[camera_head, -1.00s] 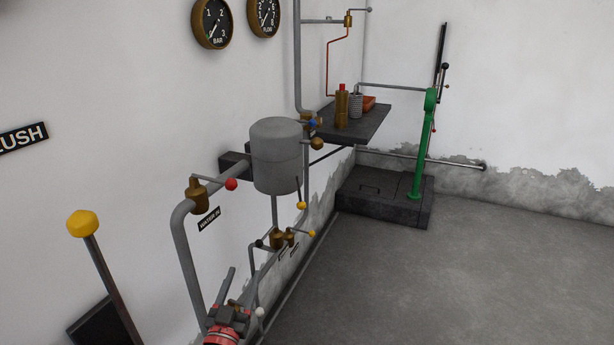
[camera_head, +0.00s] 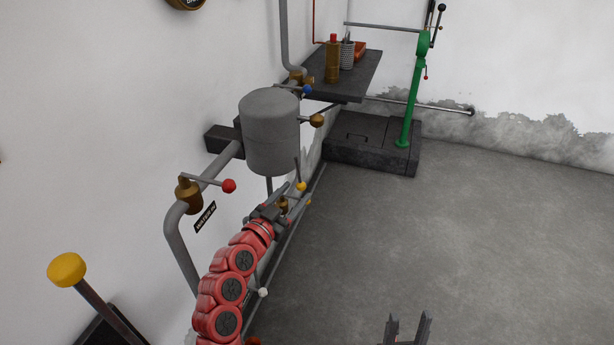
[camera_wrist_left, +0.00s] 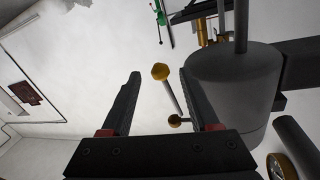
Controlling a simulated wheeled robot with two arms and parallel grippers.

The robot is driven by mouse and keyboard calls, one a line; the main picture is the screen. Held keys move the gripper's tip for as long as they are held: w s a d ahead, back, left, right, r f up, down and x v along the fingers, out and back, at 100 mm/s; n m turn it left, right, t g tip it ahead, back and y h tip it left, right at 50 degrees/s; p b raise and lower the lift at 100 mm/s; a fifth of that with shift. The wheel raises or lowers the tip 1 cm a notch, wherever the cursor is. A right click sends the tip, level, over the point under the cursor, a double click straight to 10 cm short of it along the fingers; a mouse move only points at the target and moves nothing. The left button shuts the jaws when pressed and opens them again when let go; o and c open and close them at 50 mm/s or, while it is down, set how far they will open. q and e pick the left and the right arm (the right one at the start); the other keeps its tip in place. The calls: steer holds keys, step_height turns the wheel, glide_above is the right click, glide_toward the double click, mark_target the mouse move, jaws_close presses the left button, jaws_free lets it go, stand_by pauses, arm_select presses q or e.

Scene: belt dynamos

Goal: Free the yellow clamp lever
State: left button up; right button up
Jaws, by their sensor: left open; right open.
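A thin grey lever with a yellow ball (camera_head: 300,186) hangs beside the grey tank (camera_head: 270,130). A second small yellow knob (camera_head: 307,202) sits just below it; I cannot tell which is the clamp lever. My left gripper (camera_head: 284,192) is open at the levers, its fingers partly overlapping them in the head view. In the left wrist view, a yellow ball on a grey rod (camera_wrist_left: 160,72) shows between the open fingers, apart from both. My right gripper (camera_head: 408,328) is open and empty above the floor.
A red-balled lever (camera_head: 228,186) on a brass valve stands left of the tank. A large yellow-knobbed lever (camera_head: 67,270) is at lower left. A dark shelf (camera_head: 345,88) and green post (camera_head: 412,105) stand behind. The floor at right is clear.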

arm_select(q)
steer(key=x, duration=0.7)
steer(key=shift+c, duration=0.3)
jaws_close()
stand_by(1.1)
